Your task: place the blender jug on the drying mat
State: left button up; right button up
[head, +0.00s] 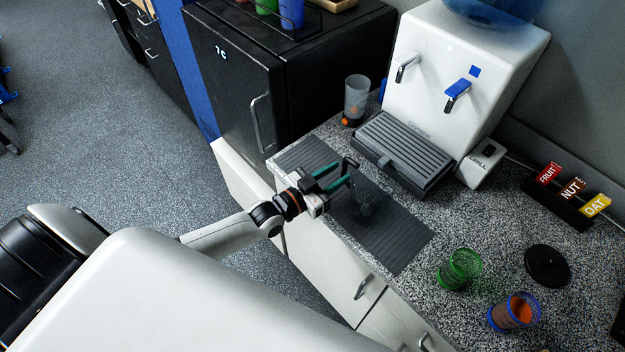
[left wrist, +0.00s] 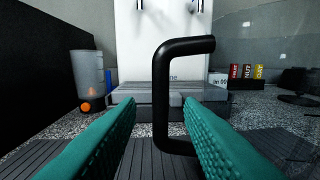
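The blender jug (head: 366,204) is clear and hard to make out. It appears upright over the dark ribbed drying mat (head: 405,243), and its base seems to rest there. Its black handle (head: 350,163) also shows upright in the left wrist view (left wrist: 161,95), with the clear body faint to the right. My left gripper (head: 333,176) has its teal fingers on either side of the handle. In the left wrist view, a gap shows between the handle and each finger of the gripper (left wrist: 160,110), so it is open. My right gripper is out of view.
A white water dispenser (head: 455,50) with a grey drip tray (head: 404,148) stands behind the mat. Green (head: 460,268) and blue-rimmed (head: 514,312) cups and a black disc (head: 547,266) lie to the right.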

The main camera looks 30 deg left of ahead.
pick_arm(q)
jog(key=b+v, duration=0.1)
jog(key=v, duration=0.8)
jog(key=shift+s, duration=0.1)
jog(key=s+a+f+n+g+y, duration=0.1)
jog(key=s+a+f+g+y, duration=0.15)
jog(key=f, duration=0.65)
jog(key=s+a+f+g+y, duration=0.2)
jog(key=s+f, duration=0.1)
jog(key=f, duration=0.6)
jog(key=s+a+f+n+g+y, duration=0.1)
jog(key=s+a+f+g+y, duration=0.15)
jog(key=f, duration=0.65)
jog(key=s+d+f+g, duration=0.3)
jog(key=s+f, duration=0.5)
jog(key=s, duration=0.5)
jog(key=s+d+f+g, duration=0.3)
jog(key=s+f+g, duration=0.2)
jog(key=s, duration=0.8)
notch_tip(320, 180, down, 4)
jog(key=shift+s+r+n+y, duration=0.15)
jog(key=shift+s+n+y, duration=0.15)
jog(key=shift+s, duration=0.1)
jog(key=shift+d+b, duration=0.1)
jog(key=shift+b, duration=0.25)
notch_tip(320, 180, down, 4)
jog(key=b, duration=0.4)
